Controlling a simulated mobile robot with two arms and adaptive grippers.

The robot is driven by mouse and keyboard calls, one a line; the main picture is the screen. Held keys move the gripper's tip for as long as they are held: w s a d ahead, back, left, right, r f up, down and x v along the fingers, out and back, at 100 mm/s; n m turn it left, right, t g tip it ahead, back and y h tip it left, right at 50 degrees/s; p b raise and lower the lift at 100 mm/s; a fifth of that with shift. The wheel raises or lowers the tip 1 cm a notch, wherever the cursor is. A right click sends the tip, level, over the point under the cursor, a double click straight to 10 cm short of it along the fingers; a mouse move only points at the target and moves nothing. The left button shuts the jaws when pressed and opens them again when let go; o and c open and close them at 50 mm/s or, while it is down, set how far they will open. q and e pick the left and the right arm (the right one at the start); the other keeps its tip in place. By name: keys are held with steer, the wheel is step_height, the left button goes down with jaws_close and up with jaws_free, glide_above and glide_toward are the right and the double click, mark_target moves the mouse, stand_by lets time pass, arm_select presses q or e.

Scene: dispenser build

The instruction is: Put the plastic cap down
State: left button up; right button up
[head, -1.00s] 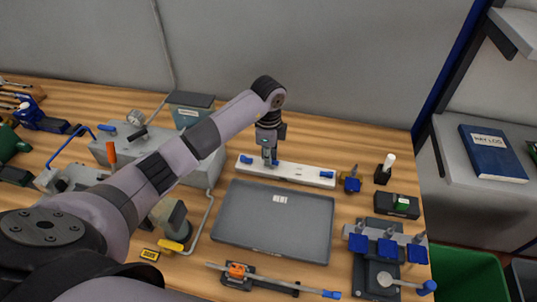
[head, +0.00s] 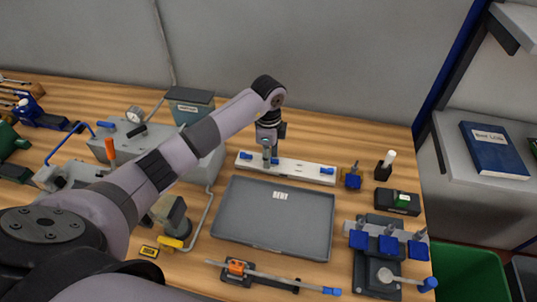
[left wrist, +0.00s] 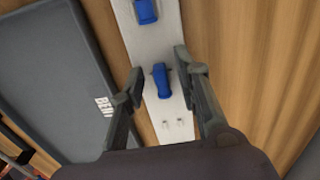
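My left gripper (head: 268,152) is over the white bar (head: 300,171) behind the grey tray. In the left wrist view its two fingers (left wrist: 160,95) are open and apart, one on each side of a small blue piece (left wrist: 160,80) on the bar. Clear gaps show between the fingers and this piece. I cannot tell for certain whether it is the plastic cap. Another blue part (left wrist: 146,12) sits farther along the bar, and two small metal pins (left wrist: 172,123) stand on the near side. My right gripper is not in view.
The grey tray (head: 235,220) is empty in front of the bar. A blue-handled part (head: 352,178) and a dark block with a white-topped piece (head: 384,168) stand to the right. A fixture with blue blocks (head: 388,244) is at the front right.

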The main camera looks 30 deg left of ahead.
arm_select(q)
steer(key=shift+r, duration=0.15)
step_height(320, 180, up, 13)
steer(key=b, duration=0.1)
steer(key=shift+b, duration=0.3)
stand_by(0.5)
